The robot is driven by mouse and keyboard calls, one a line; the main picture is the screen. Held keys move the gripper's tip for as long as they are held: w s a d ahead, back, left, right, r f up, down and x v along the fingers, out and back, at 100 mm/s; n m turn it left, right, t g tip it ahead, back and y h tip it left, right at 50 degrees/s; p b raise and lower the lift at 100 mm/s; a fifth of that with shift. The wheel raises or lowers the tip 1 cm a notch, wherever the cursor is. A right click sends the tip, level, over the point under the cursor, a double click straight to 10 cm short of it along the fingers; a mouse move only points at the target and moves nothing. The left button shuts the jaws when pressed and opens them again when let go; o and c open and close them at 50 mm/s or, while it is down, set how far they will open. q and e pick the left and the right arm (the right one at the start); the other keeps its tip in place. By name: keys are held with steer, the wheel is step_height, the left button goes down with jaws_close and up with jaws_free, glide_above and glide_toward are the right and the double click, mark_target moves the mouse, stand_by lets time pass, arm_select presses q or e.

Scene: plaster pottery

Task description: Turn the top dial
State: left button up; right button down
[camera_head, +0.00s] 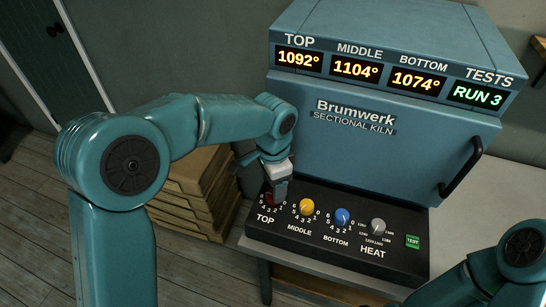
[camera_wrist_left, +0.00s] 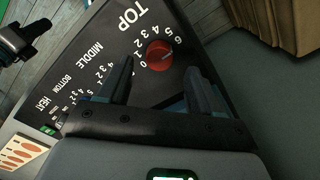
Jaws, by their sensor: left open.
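The top dial is a red knob on the dark sloping control panel (camera_head: 335,241), above the word TOP. In the head view my left gripper (camera_head: 280,190) covers most of it. In the left wrist view the red dial (camera_wrist_left: 159,52) shows clearly, ringed by white numbers. My left gripper (camera_wrist_left: 159,82) is open in that view, its two fingers apart on either side of the dial's line and a little short of it. I see no contact. A dark part in the wrist view's upper left corner may be my right arm's end; its jaws cannot be made out.
The yellow middle dial (camera_head: 306,207), blue bottom dial (camera_head: 342,217) and grey heat dial (camera_head: 378,226) stand in a row to the right, then a green test button (camera_head: 412,242). The blue kiln (camera_head: 390,130) rises behind. Stacked wooden boards (camera_head: 200,195) lie at left.

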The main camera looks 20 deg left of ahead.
arm_select(q)
step_height(320, 180, up, 13)
steer(key=shift+s+f, duration=0.15)
stand_by(0.6)
